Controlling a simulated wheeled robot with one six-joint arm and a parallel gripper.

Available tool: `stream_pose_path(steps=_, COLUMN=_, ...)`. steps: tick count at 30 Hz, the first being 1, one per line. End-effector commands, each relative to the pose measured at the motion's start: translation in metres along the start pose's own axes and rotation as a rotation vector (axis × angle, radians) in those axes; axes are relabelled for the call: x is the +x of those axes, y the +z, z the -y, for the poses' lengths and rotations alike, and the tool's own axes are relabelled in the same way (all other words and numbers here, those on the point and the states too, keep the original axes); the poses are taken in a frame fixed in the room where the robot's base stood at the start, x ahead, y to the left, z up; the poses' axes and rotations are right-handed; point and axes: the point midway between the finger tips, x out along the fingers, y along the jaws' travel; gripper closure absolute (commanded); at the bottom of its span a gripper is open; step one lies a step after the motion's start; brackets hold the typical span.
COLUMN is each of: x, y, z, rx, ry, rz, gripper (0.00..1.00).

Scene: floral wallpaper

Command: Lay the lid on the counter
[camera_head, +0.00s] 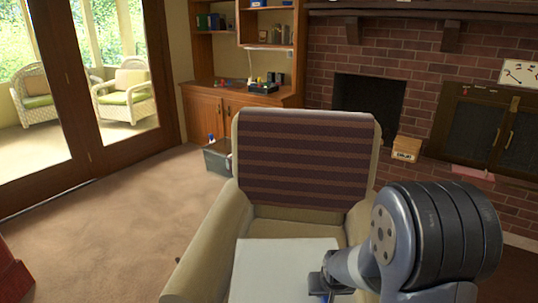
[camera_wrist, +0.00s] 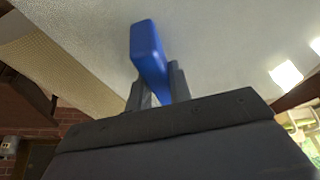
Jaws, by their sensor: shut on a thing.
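My gripper (camera_head: 319,284) is low in the head view, in front of the armchair and at the right part of a pale flat panel (camera_head: 275,262). In the wrist view my gripper (camera_wrist: 156,88) has its two dark fingers shut on a blue thing (camera_wrist: 149,52), a narrow block with rounded edges that sticks out past the fingertips. Only a sliver of blue shows in the head view. I cannot tell whether this blue thing is the lid or part of it. I cannot tell whether the pale panel is the counter, as its near end is cut off.
A beige armchair (camera_head: 205,235) with a striped cover (camera_head: 305,155) stands just beyond the panel. A box (camera_head: 407,148) sits by the brick fireplace (camera_head: 366,105). A wooden cabinet (camera_head: 205,112) stands at the back. Open carpet (camera_head: 110,230) lies to the left.

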Motion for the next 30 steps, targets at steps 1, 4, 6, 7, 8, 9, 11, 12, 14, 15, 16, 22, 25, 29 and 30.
stream_pose_path(steps=1, x=-0.017, y=-0.006, z=0.000, rx=0.001, ry=0.000, rz=0.000, gripper=1.00)
stream_pose_path(steps=4, x=-0.030, y=-0.010, z=0.000, rx=0.001, ry=0.000, rz=0.000, gripper=1.00)
stream_pose_path(steps=6, x=-0.039, y=-0.013, z=0.000, rx=0.001, ry=0.000, rz=-0.001, gripper=1.00)
stream_pose_path(steps=7, x=-0.042, y=-0.013, z=0.000, rx=0.001, ry=0.000, rz=0.000, gripper=1.00)
stream_pose_path(steps=8, x=-0.046, y=-0.014, z=0.000, rx=0.001, ry=0.000, rz=0.001, gripper=1.00)
stream_pose_path(steps=9, x=-0.051, y=-0.016, z=0.000, rx=0.001, ry=0.000, rz=0.000, gripper=1.00)
stream_pose_path(steps=11, x=-0.059, y=-0.018, z=0.000, rx=0.001, ry=0.000, rz=0.001, gripper=1.00)
stream_pose_path(steps=12, x=-0.065, y=-0.019, z=0.000, rx=0.001, ry=0.000, rz=0.001, gripper=1.00)
stream_pose_path(steps=14, x=-0.072, y=-0.021, z=0.000, rx=0.001, ry=0.000, rz=0.000, gripper=1.00)
stream_pose_path(steps=15, x=-0.077, y=-0.022, z=0.000, rx=0.001, ry=0.000, rz=0.001, gripper=1.00)
stream_pose_path(steps=16, x=-0.081, y=-0.023, z=0.000, rx=0.001, ry=0.000, rz=0.001, gripper=1.00)
stream_pose_path(steps=22, x=-0.099, y=-0.026, z=0.000, rx=0.001, ry=0.000, rz=0.000, gripper=1.00)
stream_pose_path(steps=25, x=-0.104, y=-0.027, z=0.000, rx=0.001, ry=0.000, rz=-0.001, gripper=1.00)
stream_pose_path(steps=29, x=-0.106, y=-0.027, z=0.000, rx=0.001, ry=0.000, rz=-0.001, gripper=1.00)
stream_pose_path(steps=30, x=-0.104, y=-0.026, z=0.000, rx=0.001, ry=0.000, rz=0.000, gripper=1.00)
